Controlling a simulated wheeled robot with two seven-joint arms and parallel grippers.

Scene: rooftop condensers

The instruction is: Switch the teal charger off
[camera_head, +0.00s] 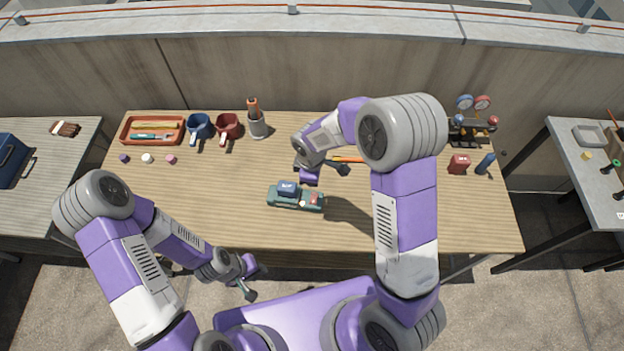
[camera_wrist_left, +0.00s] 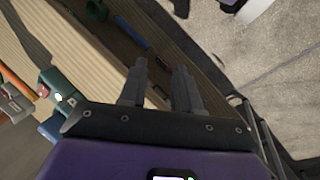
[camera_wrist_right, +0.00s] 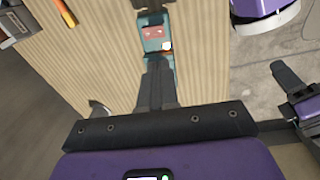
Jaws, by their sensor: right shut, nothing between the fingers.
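The teal charger (camera_head: 297,202) lies near the middle front of the workbench, with a blue block (camera_head: 288,188) seated on its left part and a red part at its right. It shows in the right wrist view (camera_wrist_right: 150,45), with a small bright light beside the red part. It also shows at the left edge of the left wrist view (camera_wrist_left: 57,84). My right gripper (camera_wrist_right: 158,66) is shut and empty, its tips over the charger; I cannot tell if they touch. My left gripper (camera_head: 254,275) is open and empty in front of the bench; its fingers stand apart (camera_wrist_left: 160,72).
Gauges (camera_head: 472,125), a red block (camera_head: 459,165) and a blue bottle (camera_head: 485,164) are at the right. The bench's left front is clear.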

